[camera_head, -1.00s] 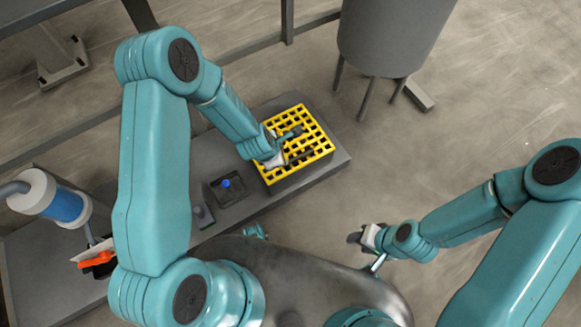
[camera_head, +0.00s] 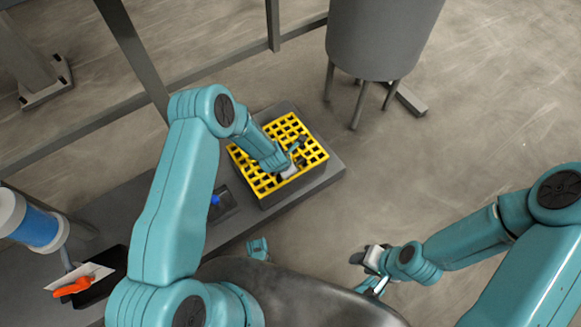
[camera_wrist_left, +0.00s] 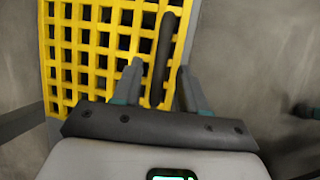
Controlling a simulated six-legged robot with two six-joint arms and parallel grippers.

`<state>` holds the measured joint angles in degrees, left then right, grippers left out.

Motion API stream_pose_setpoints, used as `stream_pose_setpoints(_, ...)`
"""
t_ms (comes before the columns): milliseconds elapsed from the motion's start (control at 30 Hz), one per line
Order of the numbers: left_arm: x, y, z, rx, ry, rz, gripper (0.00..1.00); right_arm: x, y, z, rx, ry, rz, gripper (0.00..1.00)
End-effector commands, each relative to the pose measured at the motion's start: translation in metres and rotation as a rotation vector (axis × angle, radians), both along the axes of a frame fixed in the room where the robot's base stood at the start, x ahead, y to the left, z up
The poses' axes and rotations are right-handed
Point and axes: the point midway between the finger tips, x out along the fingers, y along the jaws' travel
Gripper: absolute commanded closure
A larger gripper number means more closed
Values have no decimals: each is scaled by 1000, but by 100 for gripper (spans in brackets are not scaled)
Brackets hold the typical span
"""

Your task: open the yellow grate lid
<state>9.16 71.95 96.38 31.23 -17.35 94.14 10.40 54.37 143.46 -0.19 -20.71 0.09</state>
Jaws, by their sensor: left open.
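The yellow grate lid (camera_head: 264,182) lies flat on a grey box on the low platform in the head view. It also fills the upper left of the left wrist view (camera_wrist_left: 88,50). A dark bar handle (camera_wrist_left: 163,58) shows on the grate near its edge. My left gripper (camera_head: 297,158) is over the right part of the grate. In the wrist view its open fingers (camera_wrist_left: 158,85) stand on both sides of the handle's near end; contact cannot be told. My right gripper (camera_head: 366,268) hangs over the floor, away from the grate; its jaws are too small to read.
A grey tank on legs (camera_head: 384,38) stands behind the grate. A blue knob (camera_head: 215,200) sits on the platform left of the grate. A blue-and-white cylinder (camera_head: 36,226) and an orange-handled tool (camera_head: 73,287) are at far left. The floor at right is clear.

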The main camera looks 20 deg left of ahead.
Motion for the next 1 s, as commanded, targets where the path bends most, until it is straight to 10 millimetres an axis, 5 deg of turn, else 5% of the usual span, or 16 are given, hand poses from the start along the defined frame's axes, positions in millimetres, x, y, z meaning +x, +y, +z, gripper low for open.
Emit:
stream_pose_setpoints(400, 5, -2, -11, 0, 0, -3, 58, 1, -1, -3, 0, -2, -4, 57)
stream_pose_setpoints(533, 5, -2, -10, 0, 0, -3, 97, 1, -1, -3, 0, -2, -4, 57)
stream_pose_setpoints(567, 5, -2, -10, 0, 0, -3, 100, 1, -1, -3, 0, -2, -4, 57)
stream_pose_setpoints(1000, 7, -1, 0, 1, -2, -2, 100, 0, 0, 3, 0, 0, 0, 57)
